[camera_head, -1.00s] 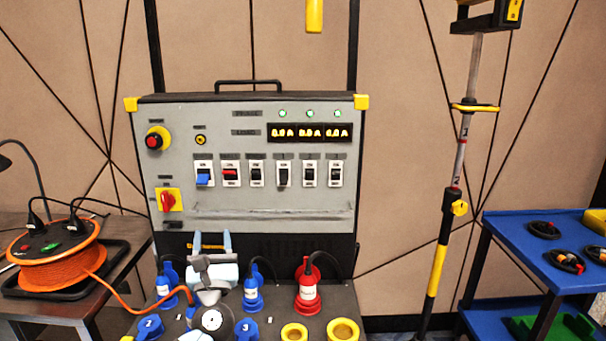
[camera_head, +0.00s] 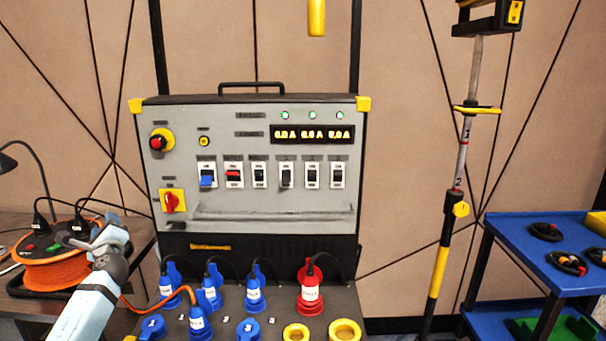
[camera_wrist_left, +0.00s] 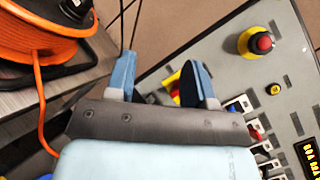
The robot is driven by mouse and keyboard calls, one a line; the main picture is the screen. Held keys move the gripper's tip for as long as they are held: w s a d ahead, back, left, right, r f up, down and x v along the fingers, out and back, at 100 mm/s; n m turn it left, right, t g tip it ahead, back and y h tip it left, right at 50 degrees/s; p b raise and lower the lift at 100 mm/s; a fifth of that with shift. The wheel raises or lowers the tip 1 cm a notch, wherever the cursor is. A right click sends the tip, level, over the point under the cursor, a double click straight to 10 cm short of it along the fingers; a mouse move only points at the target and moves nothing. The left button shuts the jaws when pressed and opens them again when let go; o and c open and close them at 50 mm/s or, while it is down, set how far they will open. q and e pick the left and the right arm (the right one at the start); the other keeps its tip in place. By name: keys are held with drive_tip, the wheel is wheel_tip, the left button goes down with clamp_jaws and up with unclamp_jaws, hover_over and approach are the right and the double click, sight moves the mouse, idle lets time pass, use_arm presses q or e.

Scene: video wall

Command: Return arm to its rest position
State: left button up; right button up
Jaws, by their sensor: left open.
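My left arm comes in from the lower left in the head view. Its left gripper (camera_head: 84,240) is in front of the orange cable reel, left of the power panel (camera_head: 270,208). In the left wrist view the two blue fingers of the gripper (camera_wrist_left: 158,72) stand apart with nothing between them. The reel (camera_wrist_left: 40,30) shows at the left there, and the panel with its red button (camera_wrist_left: 263,43) at the right. My right gripper is not in view.
Blue plugs (camera_head: 254,292) and a red plug (camera_head: 310,290) stand on the panel's lower shelf. The orange cable reel (camera_head: 50,273) sits on a side table at the left. A blue cart (camera_head: 520,262) and a yellow-black pole (camera_head: 440,268) stand at the right.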

use_arm(q)
drive_tip(key=w+d+f+n+h, duration=0.2)
drive_tip(key=d+f+n+h, duration=0.6)
drive_tip(key=n, duration=1.1)
drive_tip(key=s+d+f+m+g+h+b, duration=0.1)
drive_tip(key=s+d+f+h+b, duration=0.2)
drive_tip(key=s+d+f, duration=0.9)
drive_tip(key=s+d+f+m+g+h+b, duration=0.3)
drive_tip(key=s+d+f, duration=0.55)
drive_tip(key=s, duration=0.65)
drive_tip(key=s+d+f+n+h+b, duration=0.15)
drive_tip(key=s+d, duration=0.25)
drive_tip(key=s, duration=0.5)
drive_tip(key=s+d+n+h+b, duration=0.1)
drive_tip(key=s+d+b, duration=0.2)
drive_tip(key=s, duration=0.7)
drive_tip(key=s+a+r+g+y+p, duration=0.1)
drive_tip(key=r+p, duration=0.7)
drive_tip(key=p, duration=0.8)
drive_tip(key=s+a+r+y+p, duration=0.1)
drive_tip(key=r+p, duration=0.7)
drive_tip(key=p, duration=0.8)
drive_tip(key=shift+s+a+g, duration=0.25)
drive_tip(key=shift+a+g, duration=0.15)
drive_tip(key=shift+a, duration=0.35)
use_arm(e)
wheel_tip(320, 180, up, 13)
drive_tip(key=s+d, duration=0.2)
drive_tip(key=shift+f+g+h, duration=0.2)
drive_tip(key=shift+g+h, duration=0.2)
